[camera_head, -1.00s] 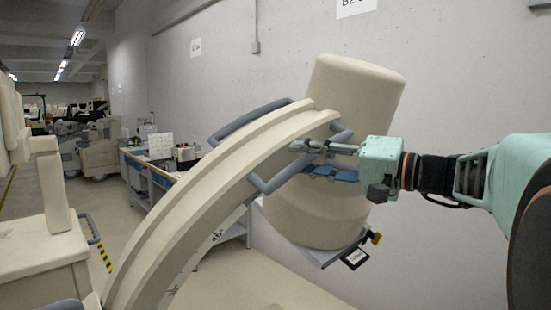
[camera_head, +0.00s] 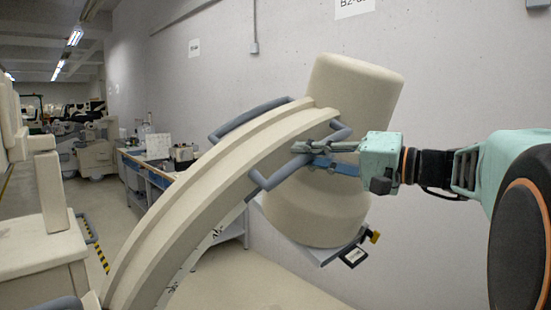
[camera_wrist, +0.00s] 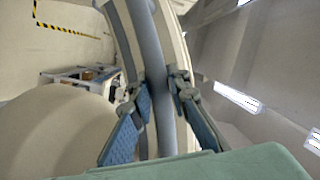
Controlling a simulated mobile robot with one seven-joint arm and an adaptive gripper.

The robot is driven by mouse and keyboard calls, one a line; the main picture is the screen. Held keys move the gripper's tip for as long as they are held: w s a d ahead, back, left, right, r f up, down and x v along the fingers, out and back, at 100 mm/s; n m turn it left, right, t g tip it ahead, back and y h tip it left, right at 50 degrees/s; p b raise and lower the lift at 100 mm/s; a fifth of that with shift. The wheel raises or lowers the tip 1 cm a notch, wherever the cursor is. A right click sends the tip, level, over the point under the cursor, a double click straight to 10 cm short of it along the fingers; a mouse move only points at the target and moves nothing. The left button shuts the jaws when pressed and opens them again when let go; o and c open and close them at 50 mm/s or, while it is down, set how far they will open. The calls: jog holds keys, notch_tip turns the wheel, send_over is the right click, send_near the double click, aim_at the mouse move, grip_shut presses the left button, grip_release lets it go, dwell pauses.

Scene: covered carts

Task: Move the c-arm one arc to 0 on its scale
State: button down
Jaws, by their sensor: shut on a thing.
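The c-arm's cream arc (camera_head: 185,205) curves from the lower left up to the right in the head view. Dark scale marks (camera_head: 217,232) show on its inner side, too small to read. A large cream cylindrical housing (camera_head: 330,205) sits at its upper end. A grey-blue handle rail (camera_head: 265,180) is fixed along the arc. My gripper (camera_head: 300,155) is at the right part of this rail, its fingers pointing left. In the wrist view the rail (camera_wrist: 152,60) runs between the two blue-padded fingers (camera_wrist: 160,115), which are shut on it.
A workbench (camera_head: 135,170) with items stands behind the arc along the wall. A cream cabinet-like body (camera_head: 40,250) stands at the lower left. Open floor (camera_head: 260,280) lies below the housing. A yellow-black strip (camera_wrist: 70,28) marks the floor.

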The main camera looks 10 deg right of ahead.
jog(key=shift+w+d+r+t, duration=0.15)
jog(key=shift+w+d+r, duration=0.1)
jog(key=shift+d, duration=0.2)
jog(key=shift+w+d+r+t, duration=0.15)
jog(key=shift+d+r, duration=0.1)
jog(key=shift+d, duration=0.2)
jog(key=c, duration=1.9)
grip_release()
jog(key=shift+c, duration=0.2)
jog(key=shift+o, duration=0.6)
jog(key=shift+a+f, duration=0.1)
jog(key=shift+s, duration=0.1)
jog(key=v, duration=1.2)
